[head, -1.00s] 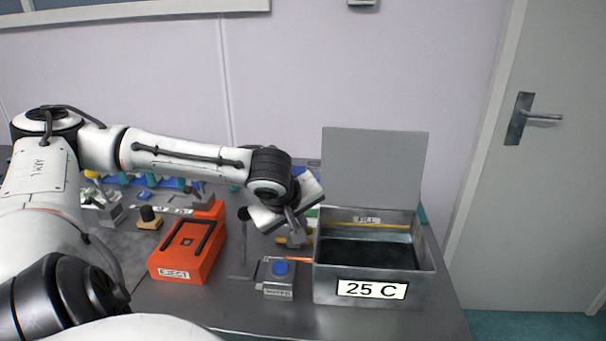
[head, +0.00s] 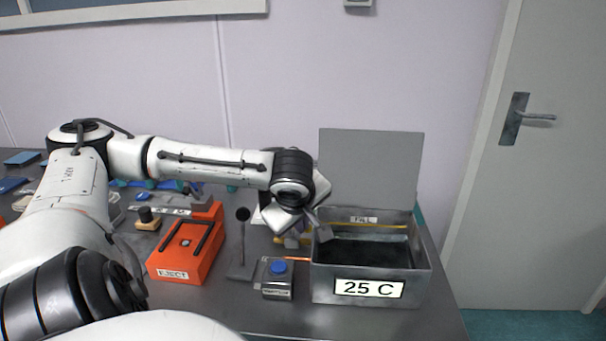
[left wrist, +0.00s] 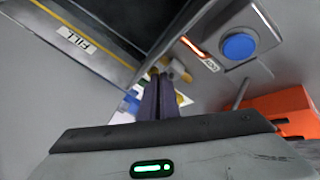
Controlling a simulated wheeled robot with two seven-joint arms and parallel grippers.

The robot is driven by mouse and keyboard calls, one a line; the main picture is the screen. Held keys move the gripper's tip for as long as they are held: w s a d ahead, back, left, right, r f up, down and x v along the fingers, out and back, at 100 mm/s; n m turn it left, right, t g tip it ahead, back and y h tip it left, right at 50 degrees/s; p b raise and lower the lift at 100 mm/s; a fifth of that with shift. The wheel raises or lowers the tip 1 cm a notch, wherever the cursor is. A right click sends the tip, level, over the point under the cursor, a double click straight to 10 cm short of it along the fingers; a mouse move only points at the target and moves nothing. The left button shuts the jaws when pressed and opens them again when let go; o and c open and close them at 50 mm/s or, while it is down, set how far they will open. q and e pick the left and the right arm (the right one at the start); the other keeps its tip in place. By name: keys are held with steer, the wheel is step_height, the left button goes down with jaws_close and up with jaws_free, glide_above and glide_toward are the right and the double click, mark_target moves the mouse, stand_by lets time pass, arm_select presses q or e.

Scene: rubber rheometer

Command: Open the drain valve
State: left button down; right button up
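The metal bath (head: 370,287) labelled "25 C" stands open at the right of the bench, with a "FILL" mark and yellow line inside. At its left side a small yellow and purple fitting (head: 292,240), perhaps the drain valve, is mostly hidden behind my left gripper (head: 322,231). The gripper hangs tilted at the bath's left rim. In the left wrist view its two dark fingers (left wrist: 158,97) lie close together and look shut. A pale and yellow fitting (left wrist: 178,71) shows just beyond the tips; contact cannot be told. My right gripper is not in view.
An orange "EJECT" block (head: 186,250) and a small metal box with a blue button (head: 278,267) stand left of the bath. A thin dark post (head: 242,240) rises between them. The bath's raised lid (head: 370,170) stands behind.

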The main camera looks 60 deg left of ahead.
arm_select(q)
steer(key=shift+s+a+f, duration=0.15)
steer(key=shift+f, duration=0.05)
steer(key=shift+a, duration=0.75)
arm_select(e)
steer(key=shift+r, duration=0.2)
arm_select(q)
steer(key=shift+r, duration=0.1)
